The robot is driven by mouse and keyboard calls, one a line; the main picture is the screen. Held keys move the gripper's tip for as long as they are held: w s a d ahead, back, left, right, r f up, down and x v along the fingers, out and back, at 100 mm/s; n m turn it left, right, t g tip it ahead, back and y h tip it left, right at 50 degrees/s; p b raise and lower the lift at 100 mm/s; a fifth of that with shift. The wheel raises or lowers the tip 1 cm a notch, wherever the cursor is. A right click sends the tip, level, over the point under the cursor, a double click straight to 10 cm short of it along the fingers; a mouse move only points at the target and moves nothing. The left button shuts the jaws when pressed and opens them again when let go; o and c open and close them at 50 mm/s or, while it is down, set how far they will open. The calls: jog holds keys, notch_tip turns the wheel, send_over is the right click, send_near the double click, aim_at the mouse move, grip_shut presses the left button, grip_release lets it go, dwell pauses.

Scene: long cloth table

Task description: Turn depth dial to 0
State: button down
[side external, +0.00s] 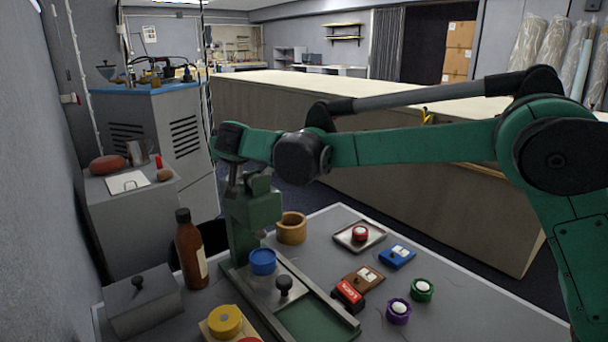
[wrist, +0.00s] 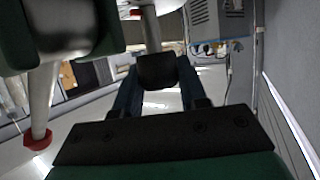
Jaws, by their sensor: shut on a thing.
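A green bench press (side external: 252,215) stands on the near table at centre left. My arm reaches in from the right, and its end is at the top of the press; my fingertips cannot be made out there. In the wrist view my gripper (wrist: 157,86) has its two dark blue fingers shut on a black round knob (wrist: 156,69), probably the depth dial. No scale or number on it can be read. The green press body and a grey rod with a red end (wrist: 38,140) show at the left of the wrist view.
A brown bottle (side external: 190,248) and a grey box (side external: 143,300) stand left of the press. A wooden cup (side external: 291,228), a blue round piece (side external: 262,261), a tray (side external: 343,236) and several small coloured controls lie around it. The front right of the table is clear.

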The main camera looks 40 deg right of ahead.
jog(key=n+t+y, duration=0.1)
jog(key=n+y, duration=0.5)
jog(key=y, duration=0.1)
jog(key=shift+d+n+y, duration=0.1)
jog(key=shift+n+y, duration=0.2)
jog(key=shift+n, duration=0.1)
jog(key=n+y, duration=0.3)
jog(key=shift+y, duration=0.4)
jog(key=shift+n+g+y, duration=1.1)
jog(key=shift+n+y, duration=0.2)
jog(key=shift+n, duration=0.2)
jog(key=shift+c, duration=2.4)
grip_release()
jog(key=shift+s, duration=0.1)
jog(key=shift+v, duration=2.7)
